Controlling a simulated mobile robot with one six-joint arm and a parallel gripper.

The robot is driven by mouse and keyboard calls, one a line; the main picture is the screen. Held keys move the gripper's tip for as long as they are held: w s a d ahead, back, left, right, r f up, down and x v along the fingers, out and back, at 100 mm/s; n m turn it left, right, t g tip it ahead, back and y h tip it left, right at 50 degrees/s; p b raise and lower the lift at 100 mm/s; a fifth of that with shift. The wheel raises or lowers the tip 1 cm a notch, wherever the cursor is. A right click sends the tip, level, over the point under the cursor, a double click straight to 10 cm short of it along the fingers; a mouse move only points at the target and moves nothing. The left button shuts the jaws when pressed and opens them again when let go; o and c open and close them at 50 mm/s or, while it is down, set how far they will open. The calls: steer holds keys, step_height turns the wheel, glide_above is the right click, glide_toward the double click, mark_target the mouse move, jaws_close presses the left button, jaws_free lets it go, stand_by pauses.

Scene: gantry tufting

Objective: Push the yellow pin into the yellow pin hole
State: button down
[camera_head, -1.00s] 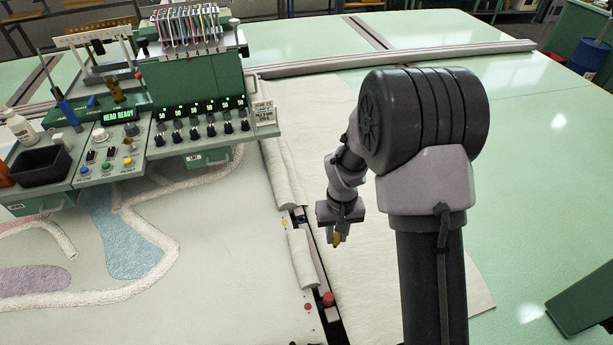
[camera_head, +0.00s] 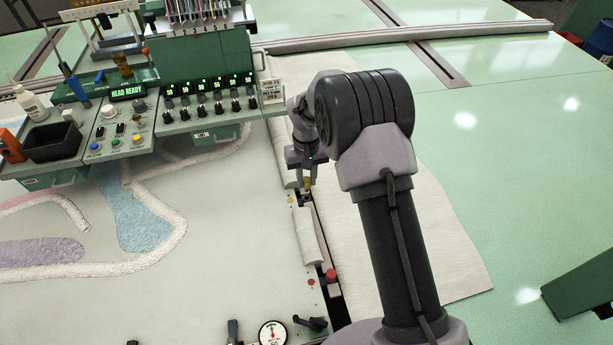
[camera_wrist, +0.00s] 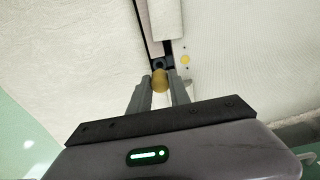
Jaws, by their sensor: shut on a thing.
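In the wrist view, my gripper (camera_wrist: 161,88) is shut on the yellow pin (camera_wrist: 160,79), whose rounded yellow head shows between the fingertips. In the head view, my gripper (camera_head: 308,180) holds the yellow pin (camera_head: 307,184) over the dark rail at the cloth's edge. A dark block (camera_wrist: 162,62) with an opening lies just beyond the pin in the wrist view; whether it is the pin hole I cannot tell. A yellow dot (camera_wrist: 185,59) marks the pale panel beside it. The pin's lower end is hidden, so I cannot tell whether it touches the block.
A red pin or knob (camera_head: 331,275) stands farther down the rail, with a red dot (camera_head: 311,282) beside it. The green control console (camera_head: 205,110) stands at the left. A round gauge (camera_head: 272,333) is at the bottom edge. The green table at right is largely clear.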

mark_target(307, 191)
steer(key=shift+f+b, duration=0.75)
steer(key=shift+f, duration=0.7)
steer(key=shift+f+b, duration=1.2)
steer(key=shift+f, duration=0.35)
steer(key=c, duration=1.1)
jaws_free()
step_height(307, 191, up, 18)
steer(key=p, duration=0.5)
steer(key=shift+f, duration=0.25)
